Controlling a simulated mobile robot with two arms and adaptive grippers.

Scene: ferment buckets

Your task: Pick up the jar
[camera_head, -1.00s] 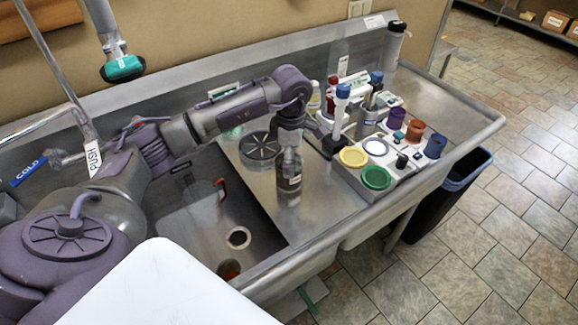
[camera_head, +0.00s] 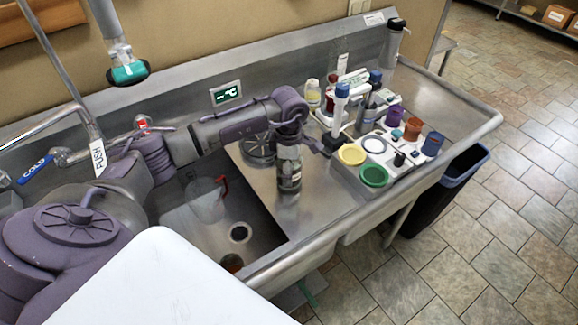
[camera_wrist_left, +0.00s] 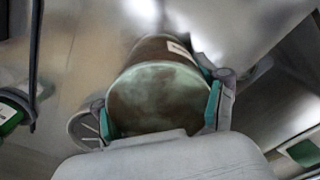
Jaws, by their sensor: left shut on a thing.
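The jar (camera_head: 289,177) is a clear upright jar with dark contents and a pale label, over the steel drainboard right of the sink basin. My left gripper (camera_head: 288,148) comes down on it from above and hides its top. In the left wrist view the jar's round brown-green top (camera_wrist_left: 158,98) fills the space between the teal pads of my left gripper (camera_wrist_left: 158,112), which is shut on it. I cannot tell whether the jar's base touches the drainboard. My right gripper is not in view.
A tray of colored cups and lids (camera_head: 398,165) stands right of the jar, with bottles behind it. A round drain-like grille (camera_head: 257,150) is behind-left. The sink basin (camera_head: 262,237) holds a clear red-handled jug (camera_head: 205,200). The drainboard's front part is clear.

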